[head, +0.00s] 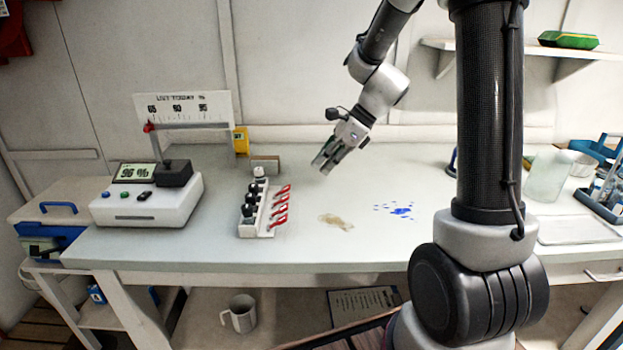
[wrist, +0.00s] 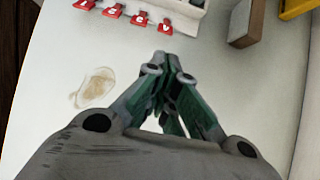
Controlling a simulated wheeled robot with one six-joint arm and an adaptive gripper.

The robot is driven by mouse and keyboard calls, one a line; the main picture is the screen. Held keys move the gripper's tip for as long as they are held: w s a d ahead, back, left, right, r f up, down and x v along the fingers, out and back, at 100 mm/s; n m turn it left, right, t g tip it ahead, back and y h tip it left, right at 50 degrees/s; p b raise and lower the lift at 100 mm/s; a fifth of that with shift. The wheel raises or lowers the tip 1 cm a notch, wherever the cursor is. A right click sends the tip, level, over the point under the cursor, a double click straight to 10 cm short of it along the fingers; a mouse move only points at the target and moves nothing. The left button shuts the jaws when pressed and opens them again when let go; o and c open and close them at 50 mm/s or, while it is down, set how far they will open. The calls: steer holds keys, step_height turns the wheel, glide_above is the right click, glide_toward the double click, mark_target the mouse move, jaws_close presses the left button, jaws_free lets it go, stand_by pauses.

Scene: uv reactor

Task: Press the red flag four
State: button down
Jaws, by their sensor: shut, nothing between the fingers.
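Several red flags with white marks stick out in a row from the right side of a small white rack (head: 247,228). The nearest flag (head: 275,228) and the farthest flag (head: 284,188) show in the head view. The marks are too small to tell which flag is four. In the wrist view the row lies at top left, with one end flag (wrist: 167,27) closest to my fingers. My gripper (head: 322,167) is shut and empty, above the bench to the right of the rack and apart from the flags. Its fingertips (wrist: 168,62) also show in the wrist view.
Black-topped knobs or vials (head: 249,209) stand on the rack. A white meter (head: 150,205) reading about 96 % stands to the left, with a scale board (head: 183,107) behind. A brown block (head: 266,164) and yellow device (head: 241,142) stand behind the rack. A tan stain (head: 336,221) and blue spots (head: 402,211) mark the bench.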

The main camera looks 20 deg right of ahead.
mark_target(282, 192)
steer(key=x, duration=0.9)
steer(key=shift+f, duration=0.2)
steer(key=shift+a+r, duration=0.1)
steer(key=shift+a+r+h, duration=0.1)
steer(key=shift+r+h, duration=0.1)
steer(key=shift+h, duration=0.2)
